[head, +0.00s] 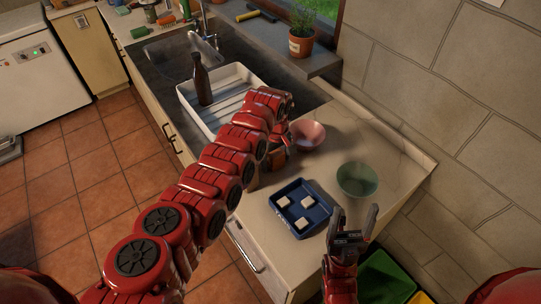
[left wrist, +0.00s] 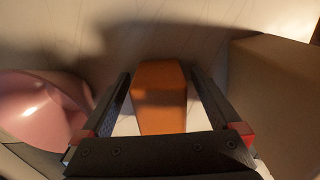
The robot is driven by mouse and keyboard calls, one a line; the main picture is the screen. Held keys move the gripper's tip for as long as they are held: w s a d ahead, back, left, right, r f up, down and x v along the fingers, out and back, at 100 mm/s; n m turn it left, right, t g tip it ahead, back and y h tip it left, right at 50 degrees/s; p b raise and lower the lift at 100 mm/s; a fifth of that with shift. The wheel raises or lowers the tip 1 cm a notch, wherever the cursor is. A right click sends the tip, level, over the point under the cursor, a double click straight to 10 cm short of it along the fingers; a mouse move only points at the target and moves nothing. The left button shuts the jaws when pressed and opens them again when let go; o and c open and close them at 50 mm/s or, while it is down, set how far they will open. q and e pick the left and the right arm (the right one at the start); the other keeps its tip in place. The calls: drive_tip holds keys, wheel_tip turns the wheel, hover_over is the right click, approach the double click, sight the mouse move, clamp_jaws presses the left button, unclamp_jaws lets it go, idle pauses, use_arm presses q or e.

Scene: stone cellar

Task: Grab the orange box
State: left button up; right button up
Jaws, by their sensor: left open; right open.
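The orange box (left wrist: 160,112) stands on the counter in the left wrist view, between the two dark fingers of my left gripper (left wrist: 161,74). These fingers are open, with a gap visible on the sides of the box. My right gripper (head: 353,222) is open and empty, in front of the blue tray and green bowl.
The pink bowl (head: 307,134) is close beside my left gripper; it also shows in the left wrist view (left wrist: 38,112). A tan block-like object (left wrist: 280,100) is on the other side. A blue tray (head: 283,214) with white cubes and a green bowl (head: 357,180) stand nearer. A bottle (head: 202,80) stands by the sink.

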use_arm(q)
drive_tip(key=c, duration=1.4)
